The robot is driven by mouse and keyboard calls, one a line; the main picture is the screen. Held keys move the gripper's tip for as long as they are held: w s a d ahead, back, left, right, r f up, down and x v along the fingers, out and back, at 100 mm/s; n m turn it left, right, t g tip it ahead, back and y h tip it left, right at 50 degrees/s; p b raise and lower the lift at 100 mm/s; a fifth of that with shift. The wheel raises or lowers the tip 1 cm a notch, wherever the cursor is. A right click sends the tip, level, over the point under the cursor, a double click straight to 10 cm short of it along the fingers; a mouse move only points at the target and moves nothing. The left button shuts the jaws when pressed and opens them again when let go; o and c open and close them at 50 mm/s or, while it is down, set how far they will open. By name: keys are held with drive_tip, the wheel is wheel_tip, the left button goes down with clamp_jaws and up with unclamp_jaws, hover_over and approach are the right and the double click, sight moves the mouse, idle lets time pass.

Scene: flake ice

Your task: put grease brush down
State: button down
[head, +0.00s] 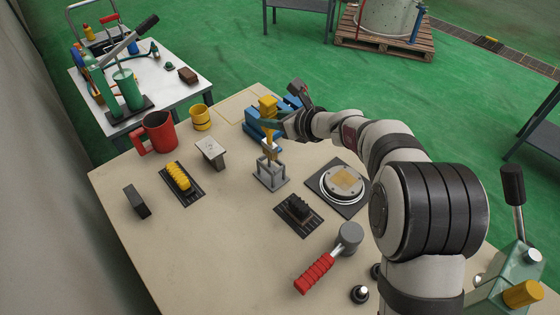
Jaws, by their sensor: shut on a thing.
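My gripper (272,124) reaches in from the right over the middle of the bench. It is shut on an upright yellow-handled tool, which I take to be the grease brush (268,104). The brush's lower end points down at a small grey open-frame stand (271,175). That lower end overlaps the top of the stand in this view; I cannot tell whether it is inside, touching or just above it. The fingers hide part of the handle.
On the bench (215,255) are a red mug (159,132), a yellow cup (201,117), a blue object (256,132) behind my gripper, a yellow brush-like block (179,178), a metal block (211,152), a round plate (340,184) and a red-handled mallet (316,272). The front left is clear.

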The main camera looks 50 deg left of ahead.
sight(273, 145)
wheel_tip(273, 145, down, 9)
drive_tip(key=shift+r, duration=0.1)
drive_tip(key=c, duration=0.5)
unclamp_jaws()
